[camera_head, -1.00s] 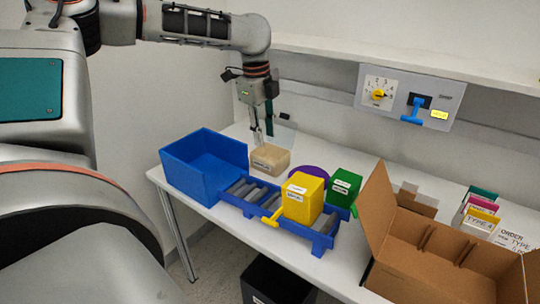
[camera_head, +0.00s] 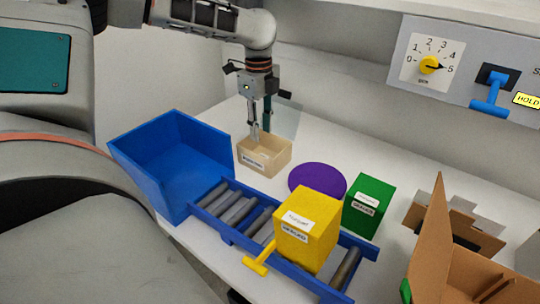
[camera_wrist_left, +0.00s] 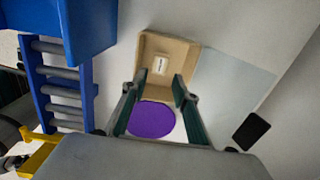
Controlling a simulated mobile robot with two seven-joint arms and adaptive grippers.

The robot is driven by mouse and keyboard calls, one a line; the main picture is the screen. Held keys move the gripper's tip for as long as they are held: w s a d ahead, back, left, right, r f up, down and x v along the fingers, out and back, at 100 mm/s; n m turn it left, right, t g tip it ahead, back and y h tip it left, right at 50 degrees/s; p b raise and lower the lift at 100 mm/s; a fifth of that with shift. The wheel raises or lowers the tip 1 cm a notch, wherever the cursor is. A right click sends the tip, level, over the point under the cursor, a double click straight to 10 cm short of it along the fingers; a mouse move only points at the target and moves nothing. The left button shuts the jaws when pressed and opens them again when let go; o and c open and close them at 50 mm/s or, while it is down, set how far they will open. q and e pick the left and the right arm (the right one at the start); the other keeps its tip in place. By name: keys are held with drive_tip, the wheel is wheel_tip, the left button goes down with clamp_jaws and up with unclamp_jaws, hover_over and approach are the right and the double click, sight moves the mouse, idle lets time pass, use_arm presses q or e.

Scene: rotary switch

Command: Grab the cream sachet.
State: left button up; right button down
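A small open beige box (camera_head: 265,158) with a label on its front stands on the table near the back wall. In the left wrist view, a small pale sachet (camera_wrist_left: 161,65) with a dark mark lies flat inside this box (camera_wrist_left: 190,58). My left gripper (camera_head: 261,138) points down at the box in the head view. In the wrist view, its two fingers (camera_wrist_left: 155,88) are apart with nothing between them, and the sachet shows beyond the tips. The sachet is hidden in the head view. My right gripper is not in view.
A blue bin (camera_head: 175,160) and a blue roller rack (camera_head: 225,233) stand left and in front. A yellow box (camera_head: 308,235), a green box (camera_head: 375,188) and a purple disc (camera_head: 317,180) are to the right. A cardboard carton (camera_head: 450,260) and a wall dial panel (camera_head: 428,65) lie farther right.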

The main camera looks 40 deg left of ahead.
use_arm(q)
drive_tip(key=shift+w+a+f, duration=0.1)
drive_tip(key=shift+w+f, duration=0.1)
drive_tip(key=shift+f, duration=0.65)
drive_tip(key=shift+s+f, duration=0.15)
drive_tip(key=shift+f, duration=0.4)
drive_tip(key=shift+f+b, duration=0.3)
drive_tip(key=shift+f, duration=0.45)
wheel_tip(320, 180, down, 4)
drive_tip(key=shift+f, duration=0.35)
drive_tip(key=c, duration=0.4)
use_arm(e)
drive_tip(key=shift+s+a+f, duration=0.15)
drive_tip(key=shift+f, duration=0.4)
